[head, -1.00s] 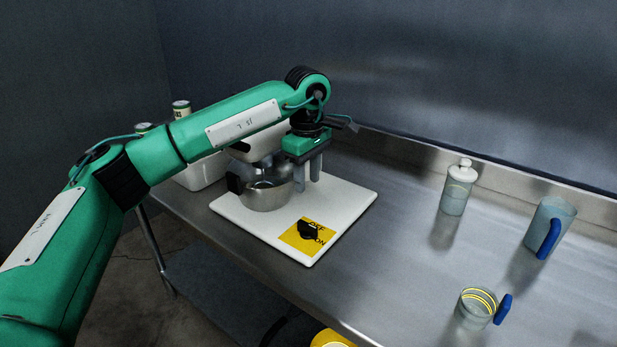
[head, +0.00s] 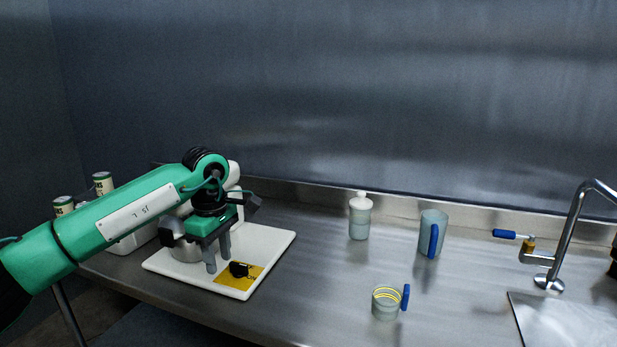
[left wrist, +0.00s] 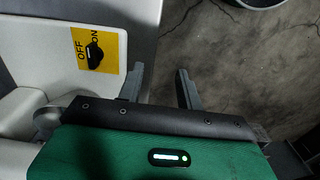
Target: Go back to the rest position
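My left gripper (head: 218,263) hangs fingers-down over the white base board of a mixer. Its two fingers stand apart with nothing between them, which also shows in the left wrist view (left wrist: 160,86). The mixer's metal bowl (head: 183,249) is just left of the gripper and partly hidden by it. A yellow OFF/ON label (head: 252,273) with a black knob (head: 240,269) is on the board, right of the fingers. My right gripper is in neither view.
A white-capped bottle (head: 360,218), a blue-handled pitcher (head: 431,235) and a yellow-ringed measuring cup (head: 386,302) stand there. A faucet (head: 572,235) and sink are at the far right. Cans (head: 103,183) stand behind my arm.

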